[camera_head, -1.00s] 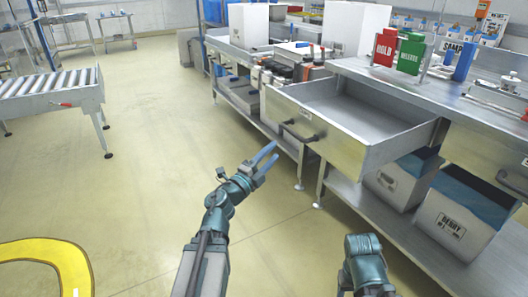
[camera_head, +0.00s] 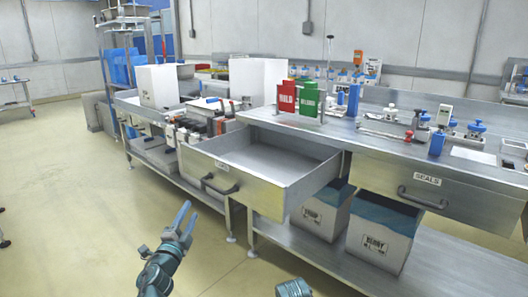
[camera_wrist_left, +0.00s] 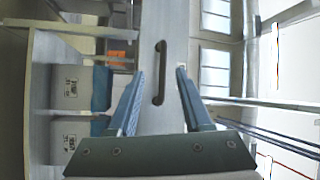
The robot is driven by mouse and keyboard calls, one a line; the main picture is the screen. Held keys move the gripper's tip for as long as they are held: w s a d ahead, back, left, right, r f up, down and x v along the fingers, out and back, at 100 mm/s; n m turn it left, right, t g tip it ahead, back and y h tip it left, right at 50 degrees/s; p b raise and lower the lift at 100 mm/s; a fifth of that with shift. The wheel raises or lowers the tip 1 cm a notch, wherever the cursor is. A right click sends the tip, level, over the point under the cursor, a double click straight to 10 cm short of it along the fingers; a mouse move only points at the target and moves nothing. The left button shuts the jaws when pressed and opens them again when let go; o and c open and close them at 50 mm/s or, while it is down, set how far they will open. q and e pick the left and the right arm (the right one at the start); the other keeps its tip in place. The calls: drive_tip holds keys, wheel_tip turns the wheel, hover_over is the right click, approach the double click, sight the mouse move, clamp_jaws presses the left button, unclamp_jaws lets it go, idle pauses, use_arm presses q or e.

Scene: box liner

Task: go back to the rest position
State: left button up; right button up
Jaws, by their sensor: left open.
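My left gripper (camera_head: 182,222) is in the lower left of the head view, its two blue fingers apart and nothing between them. It is over the floor, in front of the open drawer (camera_head: 222,186) and apart from it. In the left wrist view its fingers (camera_wrist_left: 158,95) frame the drawer front and the dark drawer handle (camera_wrist_left: 160,72), with a gap between. Only a small rounded part of my right arm (camera_head: 294,288) shows at the bottom edge of the head view; its gripper is out of view.
The drawer labelled SEALS (camera_head: 420,188) is shut.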

use_arm(q)
drive_tip(key=s+d+f+n+g+y, duration=0.25)
drive_tip(key=f+n+g, duration=0.3)
drive_tip(key=f, duration=0.35)
drive_tip(key=s+d+f+n+g+y, duration=0.2)
drive_tip(key=d+f+n+g+y, duration=0.15)
drive_tip(key=f+n+g, duration=0.35)
drive_tip(key=s+d+f+g+h, duration=0.1)
drive_tip(key=s+d+f+g, duration=0.35)
drive_tip(key=s+d, duration=0.35)
drive_tip(key=s+d+f+g+h, duration=0.25)
drive_tip(key=s+d+f, duration=0.3)
drive_tip(key=s, duration=0.45)
wheel_tip(320, 180, up, 39)
drive_tip(key=p, duration=3.8)
drive_tip(key=shift+s+d+f, duration=0.15)
drive_tip(key=shift+s+d, duration=0.05)
drive_tip(key=shift+s, duration=0.1)
drive_tip(key=shift+g+y, duration=0.25)
